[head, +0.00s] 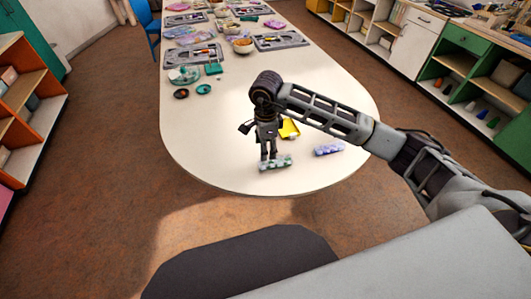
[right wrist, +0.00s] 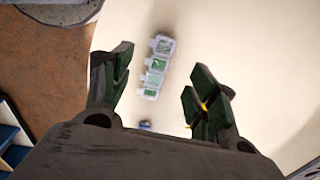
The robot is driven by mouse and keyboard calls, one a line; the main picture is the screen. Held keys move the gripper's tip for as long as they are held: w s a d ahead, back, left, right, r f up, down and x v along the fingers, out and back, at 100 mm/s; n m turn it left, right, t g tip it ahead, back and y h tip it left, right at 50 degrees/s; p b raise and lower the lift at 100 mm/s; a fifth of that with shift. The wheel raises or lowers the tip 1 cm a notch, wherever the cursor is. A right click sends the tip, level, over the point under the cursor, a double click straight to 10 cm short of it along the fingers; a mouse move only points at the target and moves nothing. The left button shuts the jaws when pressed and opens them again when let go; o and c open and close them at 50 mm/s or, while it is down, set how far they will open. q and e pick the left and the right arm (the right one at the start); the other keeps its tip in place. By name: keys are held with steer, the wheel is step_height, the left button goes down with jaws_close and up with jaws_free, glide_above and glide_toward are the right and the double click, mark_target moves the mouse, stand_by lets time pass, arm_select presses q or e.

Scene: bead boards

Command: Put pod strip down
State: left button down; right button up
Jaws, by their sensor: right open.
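A pod strip (head: 276,163) with pale green compartments lies near the rounded front end of the white table (head: 225,150). In the right wrist view the same strip (right wrist: 156,66) shows clear compartments with green contents, lying flat and between my finger lines. My right gripper (head: 268,157) points down just over this strip. Its two fingers (right wrist: 157,62) are spread wide, with bare table visible between each finger and the strip. A second strip (head: 328,149), purple-blue, lies to the right on the table. My left gripper is out of view.
A yellow tray (head: 290,126) stands partly hidden behind my right gripper. A small blue item (right wrist: 145,126) lies near the gripper's palm. Dark and teal dishes (head: 204,89), a clear bowl (head: 184,75) and grey boards (head: 280,41) sit farther back. The table's front left is clear.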

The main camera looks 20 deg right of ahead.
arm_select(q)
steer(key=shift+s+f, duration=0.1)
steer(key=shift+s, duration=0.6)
arm_select(e)
steer(key=shift+r, duration=0.8)
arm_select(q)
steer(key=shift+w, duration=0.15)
